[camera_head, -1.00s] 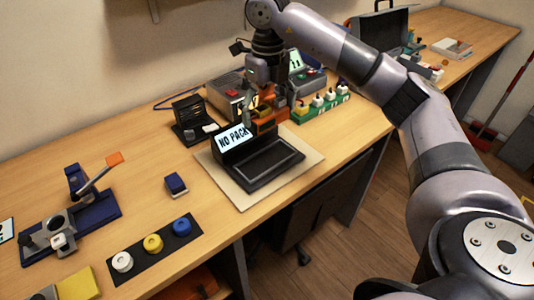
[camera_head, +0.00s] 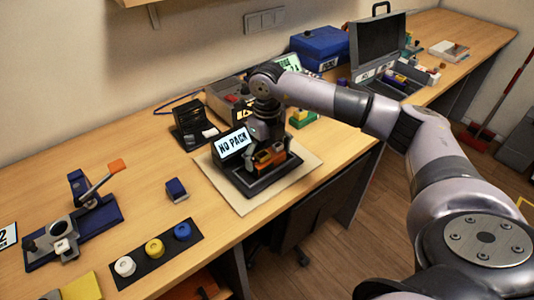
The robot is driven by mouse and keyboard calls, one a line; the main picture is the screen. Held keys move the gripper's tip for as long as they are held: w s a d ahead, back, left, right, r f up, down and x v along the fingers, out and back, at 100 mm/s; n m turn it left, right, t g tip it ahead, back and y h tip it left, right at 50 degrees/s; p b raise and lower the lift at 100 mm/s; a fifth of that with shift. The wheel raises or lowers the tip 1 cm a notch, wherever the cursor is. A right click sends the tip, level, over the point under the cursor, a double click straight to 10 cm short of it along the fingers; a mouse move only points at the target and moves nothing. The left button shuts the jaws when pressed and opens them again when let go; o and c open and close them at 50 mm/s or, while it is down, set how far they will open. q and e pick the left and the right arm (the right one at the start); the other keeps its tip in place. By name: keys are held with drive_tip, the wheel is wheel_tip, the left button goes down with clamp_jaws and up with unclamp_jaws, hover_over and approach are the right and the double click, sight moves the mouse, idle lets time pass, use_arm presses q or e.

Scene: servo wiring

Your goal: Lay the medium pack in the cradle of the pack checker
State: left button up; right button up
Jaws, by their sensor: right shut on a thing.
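The pack checker (camera_head: 232,143) stands on a beige mat with its screen reading "NO PACK". Its black cradle (camera_head: 275,181) faces the front of the bench. My right gripper (camera_head: 268,158) is shut on an orange and dark pack (camera_head: 270,154), low over the cradle. The gripper and pack hide much of the cradle, so I cannot tell whether the pack touches its floor. I cannot tell the pack's size from its label. My left gripper is not in view.
A small blue block (camera_head: 176,188) lies left of the mat (camera_head: 301,171). A black strip with white, yellow and blue knobs (camera_head: 154,246) lies in front. A blue press with an orange handle (camera_head: 92,210) stands at left. An open case (camera_head: 379,55) stands at the back right.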

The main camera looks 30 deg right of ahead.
sight(267, 152)
drive_tip(key=o, duration=1.3)
drive_tip(key=shift+o, duration=0.2)
drive_tip(key=shift+r, duration=0.55)
wheel_tip(267, 152, up, 11)
drive_tip(key=b, duration=0.2)
